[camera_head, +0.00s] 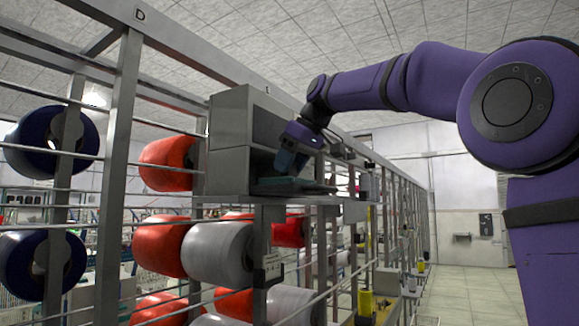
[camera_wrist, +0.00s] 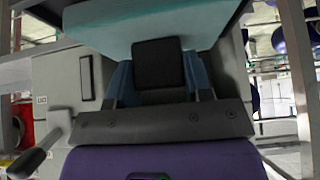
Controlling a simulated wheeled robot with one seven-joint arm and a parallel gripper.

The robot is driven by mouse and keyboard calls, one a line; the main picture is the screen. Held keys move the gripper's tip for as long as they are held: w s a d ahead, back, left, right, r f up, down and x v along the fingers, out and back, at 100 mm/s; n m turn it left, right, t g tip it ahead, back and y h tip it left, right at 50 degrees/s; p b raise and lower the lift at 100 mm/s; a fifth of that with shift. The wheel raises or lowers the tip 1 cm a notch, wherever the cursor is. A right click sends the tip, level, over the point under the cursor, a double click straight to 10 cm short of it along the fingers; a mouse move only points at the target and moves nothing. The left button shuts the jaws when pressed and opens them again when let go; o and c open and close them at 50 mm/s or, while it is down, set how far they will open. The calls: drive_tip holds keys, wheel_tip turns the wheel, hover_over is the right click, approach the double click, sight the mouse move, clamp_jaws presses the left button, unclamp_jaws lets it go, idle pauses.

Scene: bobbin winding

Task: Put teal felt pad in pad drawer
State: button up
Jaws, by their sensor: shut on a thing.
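My gripper (camera_head: 288,166) points down in front of the grey cabinet in the head view. In the wrist view, its two blue fingers (camera_wrist: 158,80) are closed on either side of a dark square block. The teal felt pad (camera_wrist: 110,30) shows as a wide pale-teal slab just beyond that block. In the head view, the pad (camera_head: 288,186) is a flat teal piece directly below the fingers, at the level of the cabinet's lower ledge. Whether it touches the ledge is unclear. The pad drawer cannot be told clearly from the grey cabinet (camera_head: 229,122).
A metal creel frame (camera_head: 118,150) with horizontal rods runs along the left and holds red, white and dark blue bobbins. A white bobbin (camera_head: 217,252) sits below the cabinet. The tiled floor (camera_head: 455,293) at the right is clear.

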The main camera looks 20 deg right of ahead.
drive_tip(key=shift+f, duration=0.25)
drive_tip(key=o, duration=1)
drive_tip(key=v, duration=1.2)
drive_tip(key=s+f+m+h, duration=0.1)
drive_tip(key=s+f+m, duration=0.1)
drive_tip(key=s+f, duration=0.6)
drive_tip(key=s+f+m+h, duration=0.1)
drive_tip(key=s+f, duration=0.8)
drive_tip(key=f, duration=1)
drive_tip(key=s+f+m+h, duration=0.2)
drive_tip(key=s+f+m, duration=0.2)
drive_tip(key=s+f, duration=0.4)
wheel_tip(320, 180, down, 6)
drive_tip(key=shift+s+d+f, duration=0.15)
drive_tip(key=shift+s+d, duration=0.15)
